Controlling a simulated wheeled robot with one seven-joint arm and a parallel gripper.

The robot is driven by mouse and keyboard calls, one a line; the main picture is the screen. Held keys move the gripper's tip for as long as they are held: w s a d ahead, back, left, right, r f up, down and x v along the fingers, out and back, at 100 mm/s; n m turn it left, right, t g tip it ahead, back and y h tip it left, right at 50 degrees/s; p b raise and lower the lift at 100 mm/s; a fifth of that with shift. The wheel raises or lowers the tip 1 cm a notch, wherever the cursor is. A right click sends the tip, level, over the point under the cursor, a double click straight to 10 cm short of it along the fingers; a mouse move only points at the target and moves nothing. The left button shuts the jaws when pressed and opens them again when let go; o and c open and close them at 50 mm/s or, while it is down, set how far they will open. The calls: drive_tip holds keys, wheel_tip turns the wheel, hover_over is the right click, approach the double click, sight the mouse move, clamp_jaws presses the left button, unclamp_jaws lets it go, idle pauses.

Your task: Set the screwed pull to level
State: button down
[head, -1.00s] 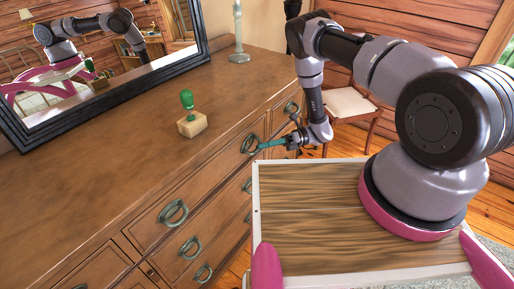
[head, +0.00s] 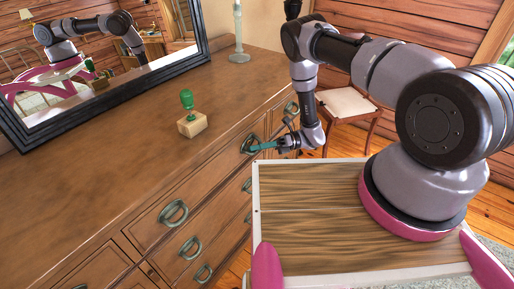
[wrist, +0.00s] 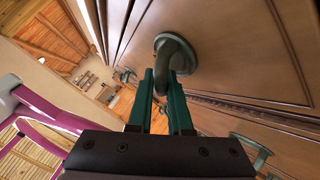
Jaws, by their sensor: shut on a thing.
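The pull (head: 246,139) is a dark grey-green metal ring pull on an upper drawer of the wooden dresser. In the wrist view the same pull (wrist: 176,46) hangs from its round mount, its lower part between my green fingers. My gripper (head: 256,149) reaches it from the right in the head view. In the wrist view my gripper (wrist: 164,84) is shut on the pull, one finger on each side. The fingers hide part of the ring, and I cannot tell its exact tilt.
The dresser (head: 95,190) has several other pulls, such as one nearer (head: 174,212). A green-handled stamp (head: 190,116), a pale candlestick (head: 238,45) and a dark-framed mirror (head: 130,75) are on its top. A chair (head: 346,104) stands behind my arm.

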drive_tip(key=m+y, duration=0.3)
drive_tip(key=y, duration=0.1)
drive_tip(key=shift+s+a+f, duration=0.15)
drive_tip(key=shift+s+a, duration=0.1)
drive_tip(key=shift+s, duration=0.15)
drive_tip(key=c, duration=1.1)
unclamp_jaws()
drive_tip(key=v, duration=1)
drive_tip(key=shift+w+d+f, duration=0.1)
drive_tip(key=shift+d+f, duration=0.1)
drive_tip(key=shift+d, duration=0.15)
